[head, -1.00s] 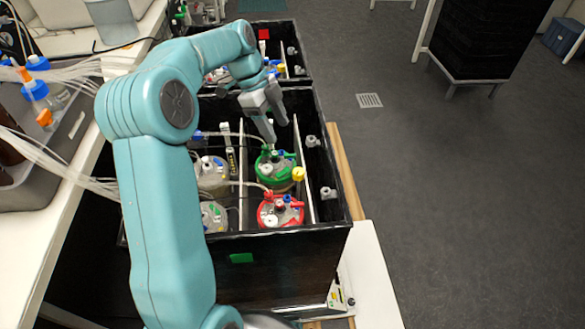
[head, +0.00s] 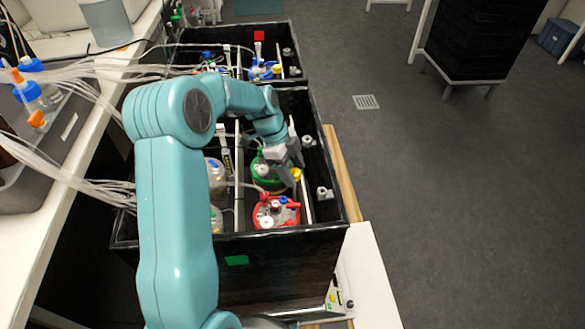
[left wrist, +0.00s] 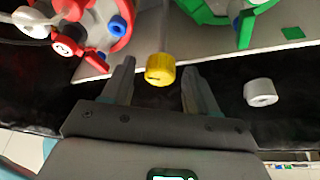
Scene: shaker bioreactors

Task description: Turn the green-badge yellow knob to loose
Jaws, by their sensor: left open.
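The yellow knob (head: 297,174) is at the right side of the front black box, beside the green-lidded vessel (head: 268,172). In the left wrist view the yellow knob (left wrist: 160,69) sits on a pale rod, between the tips of my left gripper (left wrist: 158,75). The jaws are open, with a gap on each side of the knob. In the head view my left gripper (head: 291,168) reaches down into the box and partly covers the green lid. A green badge (head: 237,260) is on the box's front wall. My right gripper is not seen.
A red-lidded vessel (head: 277,212) stands nearer in the same box. White knobs (head: 325,192) are on the right wall; one (left wrist: 262,92) is right of my fingers in the wrist view. The rear box has a red badge (head: 259,35) and another yellow knob (head: 277,69).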

